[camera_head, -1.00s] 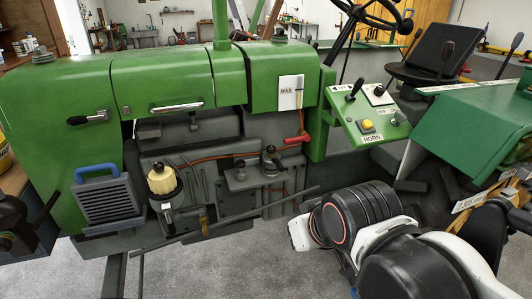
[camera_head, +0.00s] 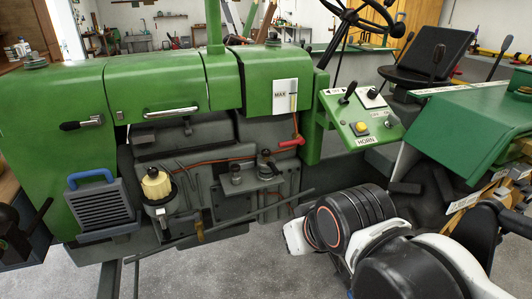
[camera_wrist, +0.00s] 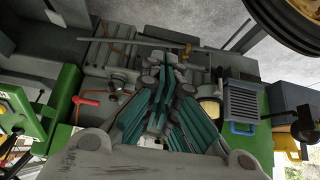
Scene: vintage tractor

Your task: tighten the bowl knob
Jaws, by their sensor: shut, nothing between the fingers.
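In the head view a fuel filter with a cream top (camera_head: 156,185) and a metal bowl (camera_head: 160,209) stands on the grey engine side, left of middle. A small fitting (camera_head: 164,223) shows below the bowl; I cannot tell for sure whether it is the bowl knob. In the wrist view the cream part (camera_wrist: 211,108) shows just right of my gripper (camera_wrist: 172,65), partly hidden behind its teal fingers. The fingers are shut and empty. I cannot tell how far they are from the filter. My gripper is not visible in the head view.
A louvered grey box with a blue handle (camera_head: 98,203) sits left of the filter. A brass tap (camera_head: 200,230) and a long rod (camera_head: 235,221) are close by. A red lever (camera_head: 291,142) and the green control panel (camera_head: 362,115) lie to the right. Grey floor is open below.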

